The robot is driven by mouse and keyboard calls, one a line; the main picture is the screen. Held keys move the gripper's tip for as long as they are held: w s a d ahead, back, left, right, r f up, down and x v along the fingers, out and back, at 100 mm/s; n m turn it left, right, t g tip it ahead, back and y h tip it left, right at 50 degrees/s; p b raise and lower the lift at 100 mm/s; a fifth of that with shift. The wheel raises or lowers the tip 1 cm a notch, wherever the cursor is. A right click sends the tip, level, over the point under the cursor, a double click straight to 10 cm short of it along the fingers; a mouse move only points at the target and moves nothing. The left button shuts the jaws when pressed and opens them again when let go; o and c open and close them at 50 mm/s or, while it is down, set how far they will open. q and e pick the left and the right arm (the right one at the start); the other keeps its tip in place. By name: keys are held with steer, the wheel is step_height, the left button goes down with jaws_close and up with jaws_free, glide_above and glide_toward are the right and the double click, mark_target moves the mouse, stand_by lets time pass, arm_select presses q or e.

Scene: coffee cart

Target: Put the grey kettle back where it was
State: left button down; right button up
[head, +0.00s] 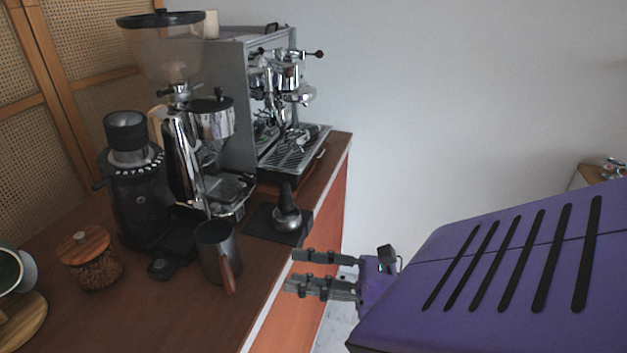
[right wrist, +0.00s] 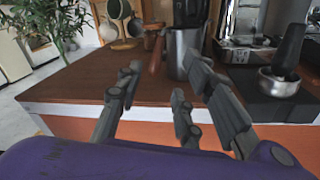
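The grey kettle (head: 214,252) stands upright on the brown counter in front of the black grinder. Its reddish-brown wooden handle (head: 227,279) points toward the counter's front edge. In the right wrist view the kettle (right wrist: 183,52) is just beyond the fingers, with its handle (right wrist: 154,52) on the left side. My right gripper (head: 287,270) is open and empty, off the counter's front edge, to the right of the kettle and apart from it. The fingers also show spread in the right wrist view (right wrist: 165,82). My left gripper is not in either view.
A tamper (head: 287,219) on a black mat (head: 262,226) stands right of the kettle. The black grinder (head: 138,205), a larger chrome grinder (head: 188,160) and the espresso machine (head: 280,100) stand behind. A jar with a wooden lid (head: 92,262) is at left. Front counter beside the kettle is clear.

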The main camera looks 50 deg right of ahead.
steer(key=s+d+f+m+g+h, duration=0.15)
steer(key=f+m+h, duration=0.35)
steer(key=f+m, duration=0.55)
steer(key=s+f+m+h, duration=0.35)
steer(key=f+m, duration=0.45)
steer(key=m, duration=0.6)
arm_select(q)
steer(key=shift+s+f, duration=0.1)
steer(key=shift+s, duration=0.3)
arm_select(e)
steer(key=s+a+f+m+g, duration=0.6)
steer(key=s+a+f+m, duration=0.5)
steer(key=f, duration=0.5)
steer(key=a+m, duration=0.2)
steer(key=shift+s+a+f+g, duration=0.15)
steer(key=shift+a+g, duration=0.15)
steer(key=shift+g, duration=0.05)
